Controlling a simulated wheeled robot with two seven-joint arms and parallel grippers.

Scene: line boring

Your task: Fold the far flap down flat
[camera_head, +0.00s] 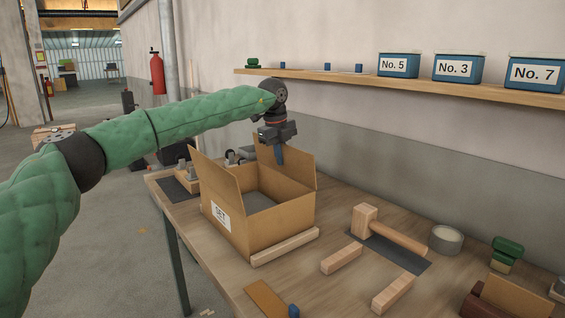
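The open cardboard box (285,222) stands on the workbench, with a white "SET" label on its front left side. Its far flap (300,166) stands up at the back of the opening. Another flap (212,178) stands up on the left side and leans outward. My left gripper (280,157) points down at the far flap, its fingers overlapping the flap's upper part in the picture. I cannot tell whether they touch it or how far apart they are. My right gripper is out of view.
A wood strip (285,247) lies along the box's front. A shelf (430,87) with blue bins runs along the wall above.

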